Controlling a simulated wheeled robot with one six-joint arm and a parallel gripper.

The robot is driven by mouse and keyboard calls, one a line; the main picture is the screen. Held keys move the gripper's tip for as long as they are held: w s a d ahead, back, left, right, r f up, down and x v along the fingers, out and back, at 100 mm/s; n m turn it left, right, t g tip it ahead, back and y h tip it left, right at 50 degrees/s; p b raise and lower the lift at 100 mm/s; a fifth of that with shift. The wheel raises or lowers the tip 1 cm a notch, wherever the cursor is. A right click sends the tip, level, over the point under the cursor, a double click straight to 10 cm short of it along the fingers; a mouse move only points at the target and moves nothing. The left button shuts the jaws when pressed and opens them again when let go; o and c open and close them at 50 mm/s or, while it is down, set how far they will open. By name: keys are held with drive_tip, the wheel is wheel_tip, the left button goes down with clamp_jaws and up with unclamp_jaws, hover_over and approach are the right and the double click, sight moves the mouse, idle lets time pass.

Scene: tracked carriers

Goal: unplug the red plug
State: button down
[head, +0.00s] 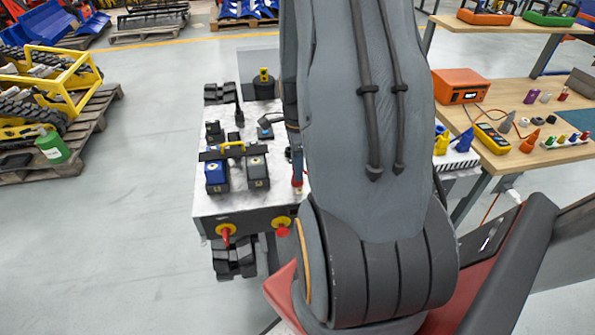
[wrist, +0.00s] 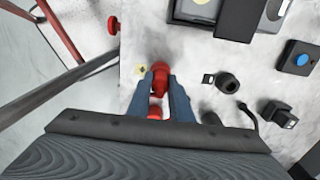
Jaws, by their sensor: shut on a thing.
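The red plug (wrist: 160,76) is between the blue fingers of my gripper (wrist: 161,88) in the wrist view. The fingers touch it from both sides, and more red shows lower down between them. In the head view the red plug (head: 297,187) shows as a small red piece at the right edge of the white carrier top (head: 236,204), just left of my arm. My gripper is mostly hidden there behind my arm. Whether the plug is still seated in a socket cannot be told.
Two dark boxes with blue (head: 217,177) and a yellow handle (head: 232,146) stand left of the plug. A red knob (head: 282,231) and a red switch (head: 226,232) are on the carrier's front. A workbench (head: 520,165) with tools stands right. Open floor lies left.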

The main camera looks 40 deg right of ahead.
drive_tip(key=shift+r, duration=0.15)
drive_tip(key=shift+r+p, duration=1.05)
drive_tip(key=shift+r, duration=0.2)
drive_tip(key=shift+r+p, duration=1.4)
drive_tip(key=shift+r, duration=0.35)
